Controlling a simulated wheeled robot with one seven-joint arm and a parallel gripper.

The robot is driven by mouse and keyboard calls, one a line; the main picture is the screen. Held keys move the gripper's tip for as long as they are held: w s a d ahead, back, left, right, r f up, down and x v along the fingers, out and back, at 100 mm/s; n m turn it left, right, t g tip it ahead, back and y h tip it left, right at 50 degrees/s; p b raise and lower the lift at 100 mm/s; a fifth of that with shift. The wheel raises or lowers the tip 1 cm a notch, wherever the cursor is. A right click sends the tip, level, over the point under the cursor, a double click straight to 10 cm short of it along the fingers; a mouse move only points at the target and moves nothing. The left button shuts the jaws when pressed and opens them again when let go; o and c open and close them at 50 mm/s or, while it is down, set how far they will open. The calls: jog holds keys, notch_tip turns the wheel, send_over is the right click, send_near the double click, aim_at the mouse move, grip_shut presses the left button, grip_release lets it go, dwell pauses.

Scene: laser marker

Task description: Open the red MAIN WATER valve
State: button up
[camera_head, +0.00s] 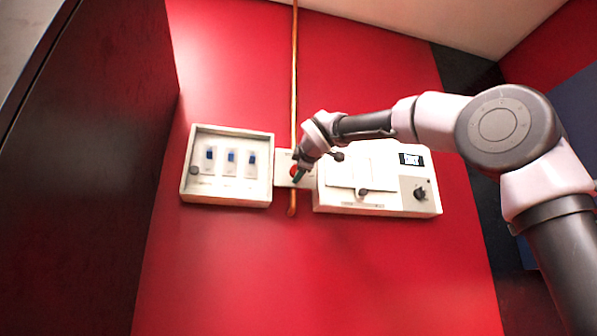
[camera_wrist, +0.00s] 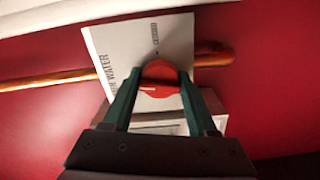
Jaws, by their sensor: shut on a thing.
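The red MAIN WATER valve handle (camera_wrist: 159,76) sits on a white label plate (camera_wrist: 112,40) with dark lettering, in front of a copper pipe (camera_wrist: 45,81). In the wrist view my gripper (camera_wrist: 159,88) has its two green fingers on either side of the red handle, shut on it. In the head view my gripper (camera_head: 300,170) is at the small plate on the red wall, and only a bit of the red valve (camera_head: 294,171) shows beside it. Part of the plate's lettering is hidden by a finger.
A white box with several blue switches (camera_head: 229,184) is just left of the valve. A white panel with a display and a black knob (camera_head: 420,194) is just right of it. A dark cabinet (camera_head: 85,150) fills the left side. The red wall below is clear.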

jog(key=shift+f+n, duration=0.1)
jog(key=shift+n, duration=1)
jog(key=o, duration=1.4)
jog(key=shift+c, duration=0.2)
jog(key=shift+s, duration=0.1)
jog(key=v, duration=1)
jog(key=shift+s, duration=0.3)
jog(key=shift+d, duration=0.15)
